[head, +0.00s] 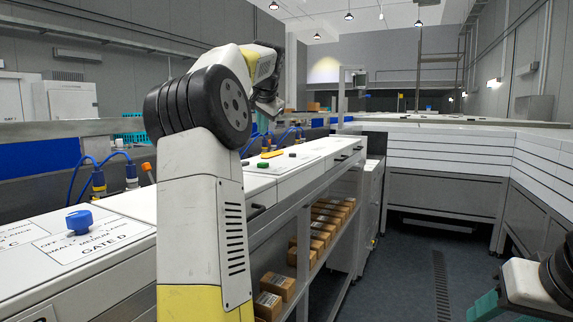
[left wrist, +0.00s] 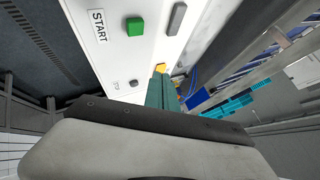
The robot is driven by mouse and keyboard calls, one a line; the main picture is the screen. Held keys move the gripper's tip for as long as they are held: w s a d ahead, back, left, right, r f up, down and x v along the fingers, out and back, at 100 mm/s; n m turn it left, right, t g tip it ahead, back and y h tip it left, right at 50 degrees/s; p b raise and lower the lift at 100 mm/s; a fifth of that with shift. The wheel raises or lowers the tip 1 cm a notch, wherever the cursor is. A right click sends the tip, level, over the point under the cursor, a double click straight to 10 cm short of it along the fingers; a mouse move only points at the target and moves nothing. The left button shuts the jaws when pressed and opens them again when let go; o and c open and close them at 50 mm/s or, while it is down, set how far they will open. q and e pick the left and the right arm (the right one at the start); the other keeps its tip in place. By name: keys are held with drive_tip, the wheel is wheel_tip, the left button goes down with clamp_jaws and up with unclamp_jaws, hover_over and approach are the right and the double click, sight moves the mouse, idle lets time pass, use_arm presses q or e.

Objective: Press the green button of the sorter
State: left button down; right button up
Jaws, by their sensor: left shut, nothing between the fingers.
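In the left wrist view a green square button (left wrist: 135,27) sits on a white panel (left wrist: 118,56) beside a START label (left wrist: 97,25). My left gripper (left wrist: 160,88) shows there as teal fingers, shut and empty, lower in the picture than the button and apart from it. In the head view my left gripper (head: 268,108) hangs beyond my raised left elbow, above the white counter, its fingertips hard to make out. A small green piece (head: 263,165) lies on that counter; I cannot tell whether it is the same button. My right gripper (head: 485,306) is partly cut off at the bottom right.
A blue knob (head: 79,221) stands on the near counter by a GATE D label. Several brown boxes (head: 324,227) sit on a shelf below. A grey bar (left wrist: 177,17) and small dark knob (left wrist: 134,84) are near the button. The floor (head: 405,265) at right is clear.

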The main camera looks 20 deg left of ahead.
sight(263, 164)
use_arm(q)
drive_tip(key=shift+f, duration=3.75)
drive_tip(key=shift+f, duration=0.1)
drive_tip(key=shift+f, duration=0.3)
